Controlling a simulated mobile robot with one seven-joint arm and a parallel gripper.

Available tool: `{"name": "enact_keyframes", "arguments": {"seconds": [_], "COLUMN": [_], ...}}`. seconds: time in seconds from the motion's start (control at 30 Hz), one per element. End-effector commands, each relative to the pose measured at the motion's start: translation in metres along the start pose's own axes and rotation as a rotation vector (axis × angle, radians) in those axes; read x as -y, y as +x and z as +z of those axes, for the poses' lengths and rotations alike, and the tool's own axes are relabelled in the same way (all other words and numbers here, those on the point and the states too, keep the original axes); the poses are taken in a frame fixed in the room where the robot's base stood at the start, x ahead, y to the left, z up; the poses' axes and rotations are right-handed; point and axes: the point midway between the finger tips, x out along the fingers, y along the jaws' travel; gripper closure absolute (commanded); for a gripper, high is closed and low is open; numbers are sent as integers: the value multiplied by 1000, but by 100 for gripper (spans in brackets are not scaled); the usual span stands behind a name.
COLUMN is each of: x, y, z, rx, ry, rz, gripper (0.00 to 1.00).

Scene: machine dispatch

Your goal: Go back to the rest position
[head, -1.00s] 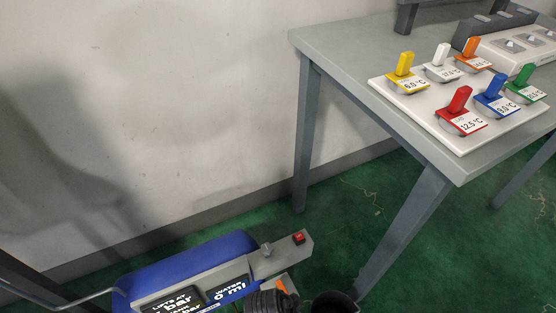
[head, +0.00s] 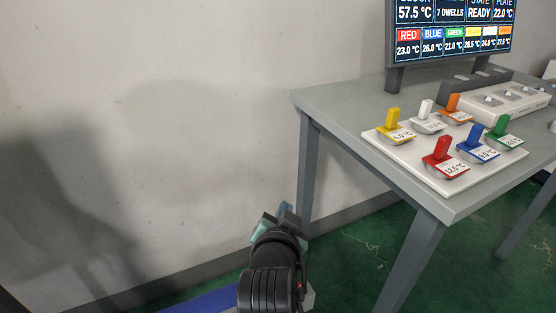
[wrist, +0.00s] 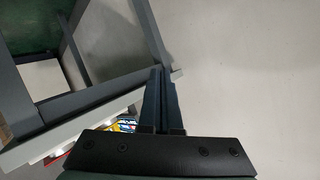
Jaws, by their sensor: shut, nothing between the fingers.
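My gripper (head: 285,208) is at the end of my black arm, low in the middle of the head view, left of the table and in front of the wall. In the wrist view, my gripper's two dark fingers (wrist: 161,100) lie close together with nothing between them.
A grey table (head: 345,105) stands at the right. It bears a white plate (head: 435,181) with several coloured, labelled handles, a display screen (head: 455,32) and a white block (head: 495,103). A bare wall (head: 180,110) fills the left.

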Motion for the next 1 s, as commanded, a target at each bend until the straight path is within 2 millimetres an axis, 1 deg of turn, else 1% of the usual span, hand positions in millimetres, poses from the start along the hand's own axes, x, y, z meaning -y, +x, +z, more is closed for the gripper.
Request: {"name": "enact_keyframes", "arguments": {"seconds": [0.03,0.07,0.1,0.17,0.2,0.27,0.3,0.37,0.4,0.47,0.5,0.57,0.6,0.63,0.67,0.7,1.0], "x": [19,30,43,62,74,89,99,112,119,129,134,139,141,142,153,160,199], "y": [-13,-21,-34,-57,-74,-103,-124,-158,-182,-221,-248,-291,-320,-342,-343,-346,-377], "z": [-36,-54,-79,-115,-138,-170,-191,-219,-237,-260,-274,-291,-301,-307,-326,-339,-415], "rx": [-81,-126,-190,-288,-355,-459,-530,-640,-715,-830,-910,-1030,-1111,-1174,-1154,-1143,-1136], "ry": [-27,-45,-70,-109,-134,-173,-198,-235,-259,-294,-316,-348,-368,-382,-384,-384,-382], "rz": [-54,-84,-123,-176,-209,-253,-279,-314,-334,-360,-374,-389,-396,-398,-395,-394,-395], "gripper": [100,100,100,100,100,100,100,100,100,100,100,100,100,100,100,100,100]}}
